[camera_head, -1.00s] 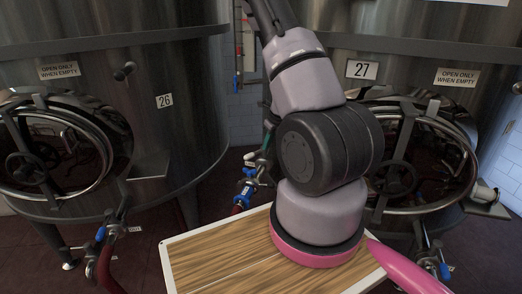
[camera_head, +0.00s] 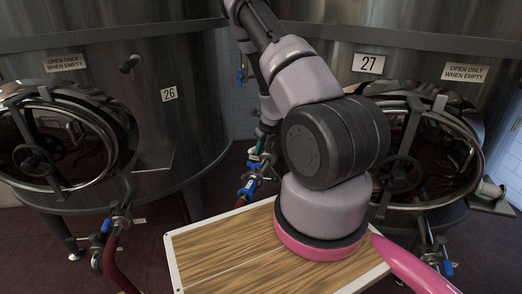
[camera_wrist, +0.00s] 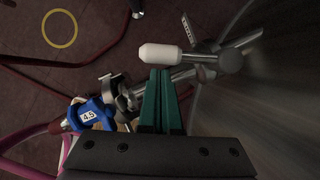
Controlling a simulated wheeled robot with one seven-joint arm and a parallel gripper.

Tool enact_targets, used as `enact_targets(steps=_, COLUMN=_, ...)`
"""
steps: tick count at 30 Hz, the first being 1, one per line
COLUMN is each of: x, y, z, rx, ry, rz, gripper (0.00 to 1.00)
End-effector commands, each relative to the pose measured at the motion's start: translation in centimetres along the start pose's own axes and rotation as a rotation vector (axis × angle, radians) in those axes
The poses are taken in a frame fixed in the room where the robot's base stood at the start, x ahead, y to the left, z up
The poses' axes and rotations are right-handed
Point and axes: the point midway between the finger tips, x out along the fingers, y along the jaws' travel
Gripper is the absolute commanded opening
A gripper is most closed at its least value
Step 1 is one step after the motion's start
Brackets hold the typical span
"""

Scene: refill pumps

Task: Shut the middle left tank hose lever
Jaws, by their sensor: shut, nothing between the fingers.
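In the wrist view my gripper (camera_wrist: 164,74) has its two green fingers together, with nothing between them. A white-ended lever handle (camera_wrist: 160,53) on a metal valve lies just beyond the fingertips; whether they touch is unclear. The metal pipe and valve (camera_wrist: 125,92) run behind the fingers, partly hidden. A blue fitting marked 45 (camera_wrist: 88,117) is on the hose side, left of the fingers. In the head view, blue-handled hose fittings (camera_head: 249,187) sit between tanks 26 (camera_head: 190,120) and 27 (camera_head: 350,70). I cannot tell which lever is the task's one.
Another blue-handled valve with a red hose (camera_head: 109,262) hangs under tank 26. A wooden-topped surface (camera_head: 215,255) lies in front. In the wrist view the curved tank wall (camera_wrist: 265,95) is close on the right, and red hoses (camera_wrist: 85,62) cross the dark floor.

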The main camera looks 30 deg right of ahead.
Motion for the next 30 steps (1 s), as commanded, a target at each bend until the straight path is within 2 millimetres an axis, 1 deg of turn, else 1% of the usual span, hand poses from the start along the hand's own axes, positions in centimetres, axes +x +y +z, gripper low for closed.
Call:
enact_targets(steps=10, x=0.0, y=0.1, z=0.1, rx=0.015, ry=0.0, rz=-0.007, gripper=0.0)
enact_targets(steps=30, x=0.3, y=0.4, z=1.0, rx=0.143, ry=-0.003, rz=-0.057, gripper=0.0)
